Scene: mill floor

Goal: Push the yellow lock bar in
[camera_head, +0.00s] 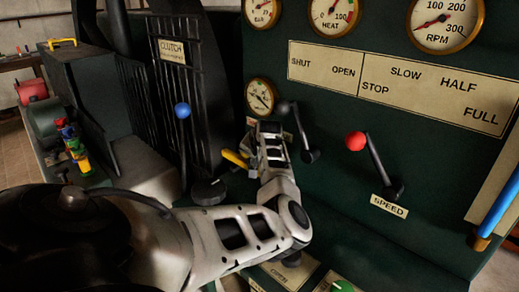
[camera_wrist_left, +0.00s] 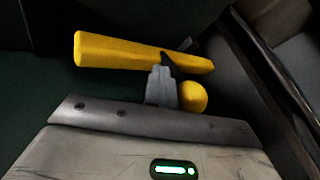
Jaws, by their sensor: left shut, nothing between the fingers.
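The yellow lock bar (camera_head: 235,159) sticks out from the dark green machine face, left of my left gripper (camera_head: 251,147). In the left wrist view the yellow bar (camera_wrist_left: 135,52) lies across the upper middle, slightly tilted, its thicker end at left. A yellow ball (camera_wrist_left: 193,97) shows just below its right part. The closed grey fingertips of my left gripper (camera_wrist_left: 162,72) are at the bar's lower edge, overlapping it in the picture; I cannot tell whether they touch. They hold nothing. My right gripper is out of view.
A blue-knobbed lever (camera_head: 183,111) stands left of the gripper. A black-knobbed lever (camera_head: 307,140) and the red-knobbed speed lever (camera_head: 356,141) are to its right. Gauges and a label plate (camera_head: 400,85) are above. Several coloured bottles (camera_head: 73,148) stand at far left.

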